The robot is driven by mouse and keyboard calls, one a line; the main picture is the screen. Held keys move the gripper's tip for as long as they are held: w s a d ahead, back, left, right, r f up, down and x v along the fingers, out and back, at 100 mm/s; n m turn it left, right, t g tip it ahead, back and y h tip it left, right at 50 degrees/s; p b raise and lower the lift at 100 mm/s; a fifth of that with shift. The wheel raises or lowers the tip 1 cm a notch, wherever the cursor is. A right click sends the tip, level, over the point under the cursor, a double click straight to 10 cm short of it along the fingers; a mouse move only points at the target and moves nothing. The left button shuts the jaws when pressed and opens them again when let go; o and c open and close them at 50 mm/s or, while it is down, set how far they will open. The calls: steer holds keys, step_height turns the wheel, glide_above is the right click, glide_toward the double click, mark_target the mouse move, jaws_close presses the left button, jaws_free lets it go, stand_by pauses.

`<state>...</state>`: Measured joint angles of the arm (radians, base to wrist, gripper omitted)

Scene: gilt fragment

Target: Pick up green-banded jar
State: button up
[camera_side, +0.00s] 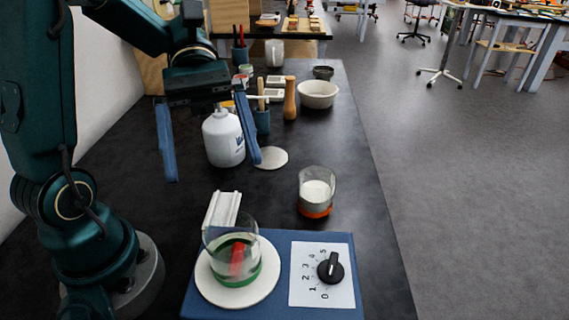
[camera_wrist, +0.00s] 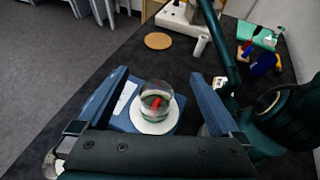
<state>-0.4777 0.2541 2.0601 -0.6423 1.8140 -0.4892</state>
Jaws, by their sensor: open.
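The green-banded jar (camera_side: 247,272) is a clear glass jar with a green band near its base and something red inside. It stands upright on a white disc (camera_side: 213,287) on a blue hotplate (camera_side: 282,249). In the wrist view the jar (camera_wrist: 156,96) appears between the two blue fingers. My gripper (camera_side: 214,172) is open and empty, above and behind the jar in the side view, well apart from it. It also shows in the wrist view (camera_wrist: 157,74).
A white rail-like block (camera_side: 222,208) is close behind the green-banded jar. A white canister (camera_side: 223,138), wooden mill (camera_side: 290,98) and white bowl (camera_side: 318,94) stand farther back. The table's right side has free room.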

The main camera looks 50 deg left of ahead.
glide_toward(237, 260)
steer(key=shift+s+d+f, duration=0.15)
steer(key=shift+s+d, duration=0.1)
steer(key=shift+d, duration=0.35)
steer(key=shift+s+d+f, duration=0.1)
steer(key=shift+d+f, duration=0.05)
steer(key=shift+f, duration=0.45)
steer(key=shift+x, duration=2.45)
steer(key=shift+r, duration=0.1)
steer(key=c, duration=1.5)
